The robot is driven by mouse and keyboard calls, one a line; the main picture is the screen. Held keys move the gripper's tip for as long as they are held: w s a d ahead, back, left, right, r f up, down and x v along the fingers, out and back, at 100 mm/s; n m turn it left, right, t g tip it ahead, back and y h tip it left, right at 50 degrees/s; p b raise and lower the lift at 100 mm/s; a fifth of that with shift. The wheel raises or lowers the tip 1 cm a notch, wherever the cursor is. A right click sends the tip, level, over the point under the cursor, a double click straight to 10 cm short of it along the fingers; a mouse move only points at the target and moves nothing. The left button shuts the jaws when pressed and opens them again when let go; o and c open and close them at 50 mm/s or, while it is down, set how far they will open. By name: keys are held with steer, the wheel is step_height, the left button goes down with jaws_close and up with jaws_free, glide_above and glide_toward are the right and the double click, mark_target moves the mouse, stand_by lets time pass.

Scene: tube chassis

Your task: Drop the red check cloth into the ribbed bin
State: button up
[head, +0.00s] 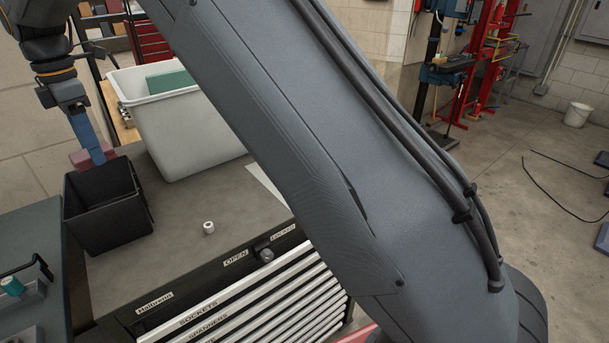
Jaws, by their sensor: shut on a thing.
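My gripper (96,157) is at the upper left, pointing down with its blue-grey fingers closed. A small dull-red piece shows on both sides of the fingertips, and I take it to be the red check cloth (79,160). Its check pattern is too small to make out. The cloth is at the fingertips, over the back part of an open black bin (108,226). This bin stands on the grey cabinet top at the left. I cannot make out ribs on it, and its inside is dark.
A large white tub (190,130) with a green thing (171,81) in it stands behind, to the right. A small white roll (208,227) is on the grey top (165,250). My arm blocks the middle of the view.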

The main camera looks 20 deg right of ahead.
step_height(320, 180, down, 6)
steer(key=b, duration=0.3)
steer(key=shift+d+r+b, duration=0.1)
steer(key=shift+r+b, duration=0.1)
steer(key=shift+b, duration=0.15)
steer(key=o, duration=1.1)
steer(key=shift+r+b, duration=1)
steer(key=shift+r, duration=2.95)
